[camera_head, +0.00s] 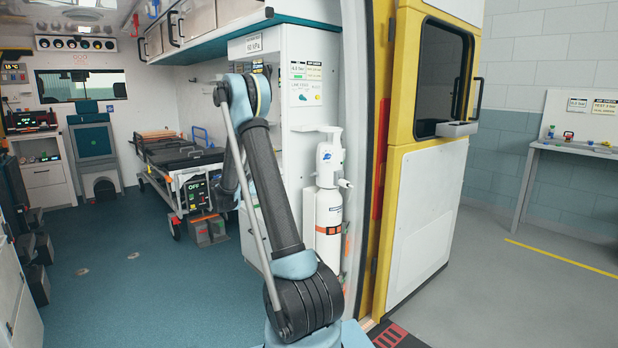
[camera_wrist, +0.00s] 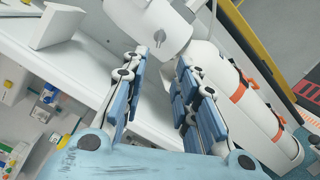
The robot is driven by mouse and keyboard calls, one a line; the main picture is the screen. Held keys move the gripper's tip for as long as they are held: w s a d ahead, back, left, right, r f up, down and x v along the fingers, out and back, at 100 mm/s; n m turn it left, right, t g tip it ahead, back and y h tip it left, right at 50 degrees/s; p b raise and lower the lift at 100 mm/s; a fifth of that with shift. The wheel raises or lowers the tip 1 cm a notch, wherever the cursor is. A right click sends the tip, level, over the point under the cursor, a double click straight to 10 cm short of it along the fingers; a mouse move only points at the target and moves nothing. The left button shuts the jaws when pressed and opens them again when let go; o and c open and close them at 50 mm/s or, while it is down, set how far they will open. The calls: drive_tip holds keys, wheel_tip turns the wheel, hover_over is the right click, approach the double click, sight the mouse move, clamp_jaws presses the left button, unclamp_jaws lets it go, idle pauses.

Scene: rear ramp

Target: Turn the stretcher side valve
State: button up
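The stretcher (camera_head: 180,160) stands inside the vehicle, left of my arm, in the head view. No valve on its side can be made out; a box with an OFF display sits at its near end. A white cylinder (camera_head: 328,218) with orange bands and a white valve head (camera_head: 328,158) stands upright at the doorway. In the wrist view, a white cylinder (camera_wrist: 225,75) with orange bands and a white head-like part (camera_wrist: 140,22) lie beyond the fingers. My gripper (camera_wrist: 161,58) is open, with nothing seen between its fingers. My arm hides it in the head view.
A white wall panel (camera_head: 312,72) with displays and a small teal knob (camera_head: 301,98) is above the cylinder. The open yellow and white door (camera_head: 425,190) stands to the right. A bench (camera_head: 580,149) with small coloured fittings is farther right. The blue floor (camera_head: 130,275) at left is largely clear.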

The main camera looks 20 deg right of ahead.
sight(312, 175)
drive_tip(key=w+d, duration=0.1)
drive_tip(key=d, duration=0.4)
drive_tip(key=w+d, duration=0.1)
drive_tip(key=d, duration=0.5)
drive_tip(key=w+d, duration=0.1)
drive_tip(key=d, duration=0.4)
drive_tip(key=shift+d, duration=0.4)
drive_tip(key=shift+c, duration=0.6)
clamp_jaws()
